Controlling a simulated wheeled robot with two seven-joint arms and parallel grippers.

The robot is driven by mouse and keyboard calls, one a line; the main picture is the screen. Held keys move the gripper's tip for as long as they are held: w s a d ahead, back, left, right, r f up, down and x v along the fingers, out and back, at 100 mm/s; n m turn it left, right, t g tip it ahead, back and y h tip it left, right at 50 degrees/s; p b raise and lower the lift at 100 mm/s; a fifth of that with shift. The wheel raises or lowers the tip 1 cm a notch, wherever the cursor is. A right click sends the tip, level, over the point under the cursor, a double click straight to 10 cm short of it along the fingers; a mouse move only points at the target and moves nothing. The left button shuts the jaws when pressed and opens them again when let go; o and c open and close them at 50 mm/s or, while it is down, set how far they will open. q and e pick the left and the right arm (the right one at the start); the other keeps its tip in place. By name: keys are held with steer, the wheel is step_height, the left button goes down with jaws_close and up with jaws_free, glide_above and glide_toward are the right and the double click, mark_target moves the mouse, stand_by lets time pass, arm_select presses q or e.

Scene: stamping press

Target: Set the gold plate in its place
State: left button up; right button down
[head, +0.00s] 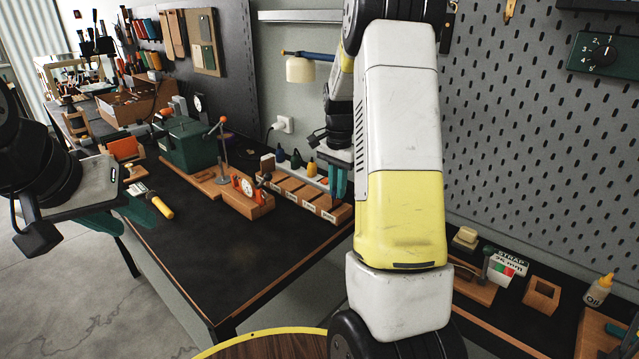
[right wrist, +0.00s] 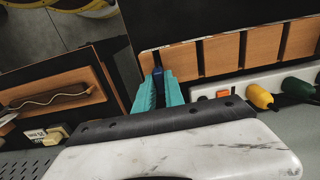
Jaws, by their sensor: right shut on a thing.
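I cannot make out the gold plate in either view. My right gripper (right wrist: 157,92) has its teal fingers shut on a small dark blue piece (right wrist: 157,73), mostly hidden between the tips. In the head view the right gripper (head: 338,180) is partly behind my own arm, at the right end of the wooden compartment tray (head: 325,208). The tray also shows in the right wrist view (right wrist: 185,62), right beside the fingertips. My left gripper (head: 140,210) hangs at the left edge of the black bench; its finger opening is unclear.
A green press (head: 190,146) with an orange-knobbed lever stands on the bench. A yellow-handled tool (head: 161,207) lies near the left gripper. The bench's front middle (head: 225,260) is clear. A grey pegboard (head: 540,130) rises at right.

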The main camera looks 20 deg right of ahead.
steer(key=shift+r, duration=1.45)
steer(key=shift+s, duration=0.1)
